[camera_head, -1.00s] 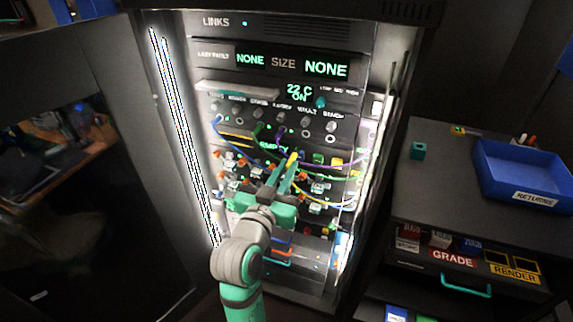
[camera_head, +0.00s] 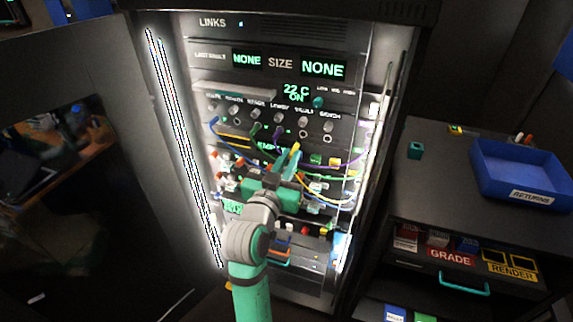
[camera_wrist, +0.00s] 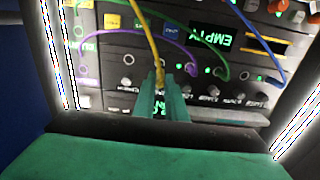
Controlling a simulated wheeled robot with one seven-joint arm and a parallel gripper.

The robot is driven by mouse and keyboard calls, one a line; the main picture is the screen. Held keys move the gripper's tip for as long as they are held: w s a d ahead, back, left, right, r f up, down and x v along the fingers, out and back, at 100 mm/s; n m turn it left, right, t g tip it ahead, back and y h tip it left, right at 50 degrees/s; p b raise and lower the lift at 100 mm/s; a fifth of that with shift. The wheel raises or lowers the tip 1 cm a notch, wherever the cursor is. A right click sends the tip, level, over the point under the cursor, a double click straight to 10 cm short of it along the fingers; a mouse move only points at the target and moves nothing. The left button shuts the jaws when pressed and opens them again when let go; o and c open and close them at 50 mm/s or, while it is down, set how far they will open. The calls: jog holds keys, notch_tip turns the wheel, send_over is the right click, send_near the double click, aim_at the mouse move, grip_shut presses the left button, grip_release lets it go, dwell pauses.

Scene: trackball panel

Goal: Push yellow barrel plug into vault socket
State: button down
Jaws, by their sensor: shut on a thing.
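My gripper (camera_head: 288,160) is shut on the yellow barrel plug (camera_head: 295,147), which sticks up past the fingertips, in front of the panel. In the wrist view the yellow plug (camera_wrist: 159,76) is between the fingertips (camera_wrist: 160,88), its yellow lead running up. The vault socket (camera_head: 303,134) shows as an empty ring under the VAULT label and its knob. It lies slightly above and right of the plug in the head view. The plug appears apart from it, though depth is hard to judge.
Purple (camera_head: 278,132), green (camera_head: 253,130) and blue (camera_head: 213,120) plugs sit in sockets left of vault. The bench socket (camera_head: 327,138) at right is an empty ring. Loose coloured leads hang across the panel below. A blue returns tray (camera_head: 520,172) stands on the right-hand counter.

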aim_at(301, 139)
jog(key=shift+w+d, duration=0.25)
jog(key=shift+w, duration=0.4)
jog(key=shift+x, duration=2.7)
dwell(1.0)
jog(key=c, duration=1.7)
grip_release()
jog(key=v, duration=1.1)
